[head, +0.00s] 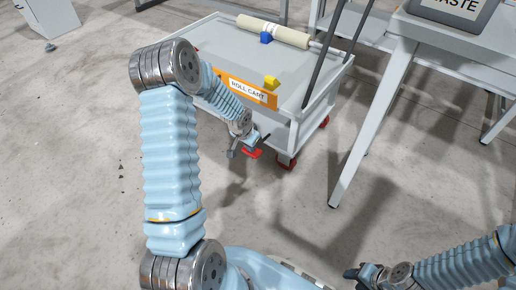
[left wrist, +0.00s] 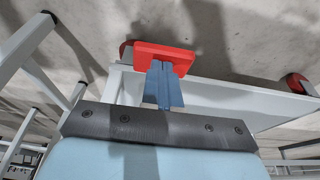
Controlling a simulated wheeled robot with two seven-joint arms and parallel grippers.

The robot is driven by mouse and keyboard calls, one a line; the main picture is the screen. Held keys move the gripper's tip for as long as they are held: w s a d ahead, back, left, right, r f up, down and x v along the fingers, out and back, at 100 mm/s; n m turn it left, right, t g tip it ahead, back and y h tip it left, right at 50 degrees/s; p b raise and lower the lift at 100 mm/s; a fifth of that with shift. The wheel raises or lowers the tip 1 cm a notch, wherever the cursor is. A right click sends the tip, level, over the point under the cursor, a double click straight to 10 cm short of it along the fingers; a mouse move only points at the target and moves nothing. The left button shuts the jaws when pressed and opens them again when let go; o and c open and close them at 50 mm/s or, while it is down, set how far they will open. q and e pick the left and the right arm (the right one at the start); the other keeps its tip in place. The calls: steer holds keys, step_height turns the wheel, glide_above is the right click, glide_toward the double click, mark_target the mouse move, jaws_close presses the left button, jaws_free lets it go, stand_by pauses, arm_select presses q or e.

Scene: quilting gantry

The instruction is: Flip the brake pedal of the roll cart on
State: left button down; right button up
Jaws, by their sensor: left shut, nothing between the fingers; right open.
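The roll cart (head: 215,48) is a grey cart with an orange "ROLL CART" label on its near side. A red brake pedal (head: 252,154) shows low at its near corner. My left gripper (head: 247,143) is beside the pedal, shut and empty. In the left wrist view the red pedal (left wrist: 168,56) lies at the tips of my shut blue fingers (left wrist: 162,86). The tips overlap its edge; I cannot tell whether they touch. My right gripper (head: 358,272) is open and empty at the lower right, away from the cart.

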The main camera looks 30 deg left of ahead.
mark_target(249, 153)
arm_select(q)
steer(key=f+b, duration=0.1)
steer(key=s+f+b, duration=0.1)
steer(key=f, duration=0.1)
steer(key=shift+f, duration=0.25)
steer(key=shift+f+b, duration=1.15)
steer(key=shift+f, duration=0.1)
arm_select(e)
steer(key=shift+f, duration=2.55)
